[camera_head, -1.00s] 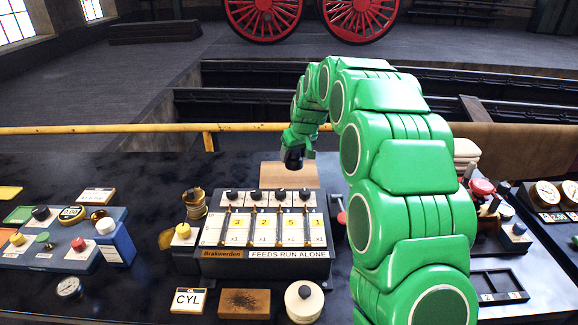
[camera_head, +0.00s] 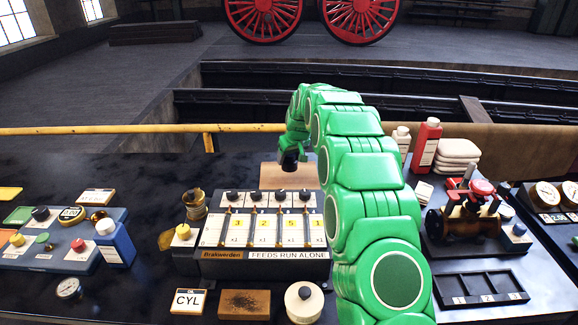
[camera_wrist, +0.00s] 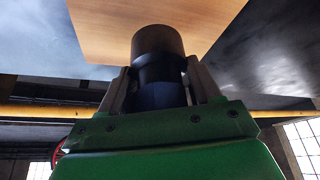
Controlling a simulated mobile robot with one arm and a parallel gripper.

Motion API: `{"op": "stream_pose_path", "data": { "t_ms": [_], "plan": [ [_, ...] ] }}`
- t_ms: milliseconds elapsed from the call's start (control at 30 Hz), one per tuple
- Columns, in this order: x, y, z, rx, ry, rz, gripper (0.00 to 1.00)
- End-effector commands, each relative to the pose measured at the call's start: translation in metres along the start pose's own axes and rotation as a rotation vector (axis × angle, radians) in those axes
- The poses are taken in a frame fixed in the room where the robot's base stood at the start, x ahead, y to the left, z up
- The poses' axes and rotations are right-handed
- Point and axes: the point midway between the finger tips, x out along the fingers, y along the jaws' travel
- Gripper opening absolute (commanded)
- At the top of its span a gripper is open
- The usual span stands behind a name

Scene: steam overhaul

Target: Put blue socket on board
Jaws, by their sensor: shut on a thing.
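The socket (camera_wrist: 158,48) is a dark cylinder with a blue band at its lower part in the wrist view. My gripper (camera_wrist: 158,72) is shut on it, with one finger on each side. In the head view my gripper (camera_head: 290,153) is small, and the socket (camera_head: 289,164) points down below it as a dark end. The board (camera_head: 267,177) is a plain wooden rectangle behind the feed box. The board also fills the top of the wrist view (camera_wrist: 98,28), and the socket's end overlaps it. I cannot tell whether they touch.
The feed box (camera_head: 268,254) with dark knobs stands in front of the board. A brass cup (camera_head: 195,206) is at its left. A red bottle (camera_head: 427,144), a valve (camera_head: 474,214) and an empty dark tray (camera_head: 481,289) are at right. A yellow rail (camera_head: 100,130) runs behind.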

Motion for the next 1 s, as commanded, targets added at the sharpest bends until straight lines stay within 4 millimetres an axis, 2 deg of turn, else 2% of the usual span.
{"op": "stream_pose_path", "data": {
  "t_ms": [100,467,700,1000],
  "plan": [
    [0.009,0.002,-0.002,0.000,0.000,0.000,0.11],
    [0.021,0.004,-0.005,0.000,0.000,0.000,0.11],
    [0.046,0.004,0.008,0.001,-0.002,-0.001,0.11],
    [0.047,0.004,0.008,0.000,0.000,0.000,0.11]
  ]
}}
